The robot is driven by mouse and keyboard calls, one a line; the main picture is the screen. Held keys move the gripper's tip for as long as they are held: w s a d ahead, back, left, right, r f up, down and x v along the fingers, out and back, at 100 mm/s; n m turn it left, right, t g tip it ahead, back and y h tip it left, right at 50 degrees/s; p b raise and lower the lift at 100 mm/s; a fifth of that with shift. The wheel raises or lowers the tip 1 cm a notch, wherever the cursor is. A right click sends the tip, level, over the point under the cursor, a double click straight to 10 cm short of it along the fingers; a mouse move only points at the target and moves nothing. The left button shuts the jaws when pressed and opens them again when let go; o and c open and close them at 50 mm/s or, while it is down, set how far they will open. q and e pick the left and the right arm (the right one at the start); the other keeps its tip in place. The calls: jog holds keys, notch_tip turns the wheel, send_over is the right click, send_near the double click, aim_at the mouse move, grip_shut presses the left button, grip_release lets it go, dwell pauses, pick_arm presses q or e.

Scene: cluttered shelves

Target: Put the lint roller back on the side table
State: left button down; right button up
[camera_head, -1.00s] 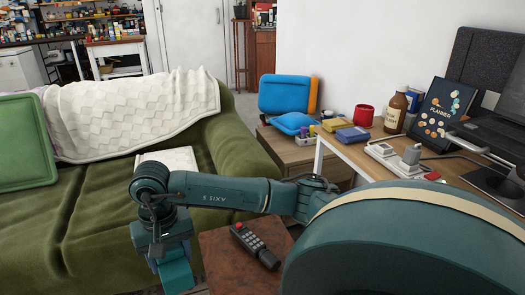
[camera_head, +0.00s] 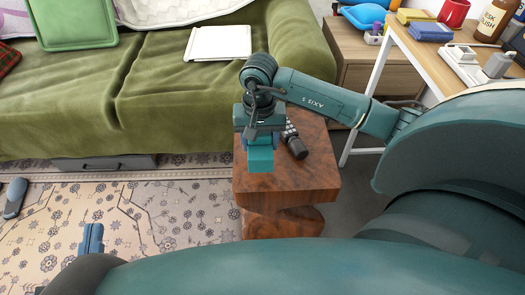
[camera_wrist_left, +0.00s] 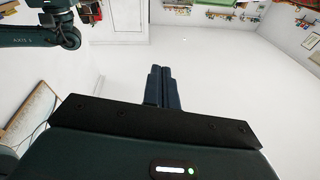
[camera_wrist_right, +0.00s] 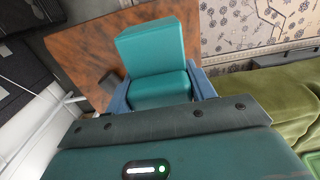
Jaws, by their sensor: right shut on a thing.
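My right gripper (camera_head: 260,140) is shut on a teal, block-shaped thing (camera_head: 260,161), which I take to be the lint roller though its form is hard to read. The gripper points down over the brown wooden side table (camera_head: 290,183). The right wrist view shows the teal thing (camera_wrist_right: 155,50) between the blue fingers (camera_wrist_right: 160,92), with the table top (camera_wrist_right: 85,50) behind it. I cannot tell whether it touches the top. My left gripper (camera_head: 92,238) is low at the left, away from the table; its fingers are together and empty in the left wrist view (camera_wrist_left: 163,88).
A black remote-like handset (camera_head: 295,146) lies on the side table, just right of the held thing. The green sofa (camera_head: 180,90) stands behind. A desk (camera_head: 425,55) and drawer unit (camera_head: 365,65) are at the right. A grey-blue object (camera_head: 15,197) lies on the rug.

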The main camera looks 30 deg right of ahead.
notch_tip(320, 180, down, 5)
jog(key=shift+r+b, duration=0.1)
jog(key=shift+b, duration=0.65)
pick_arm(q)
jog(key=shift+d+r, duration=0.1)
jog(key=shift+d, duration=0.05)
pick_arm(e)
jog(key=shift+f, duration=0.25)
jog(key=o, duration=0.6)
jog(key=shift+f, duration=0.1)
jog(key=shift+c, duration=0.2)
jog(key=o, duration=0.5)
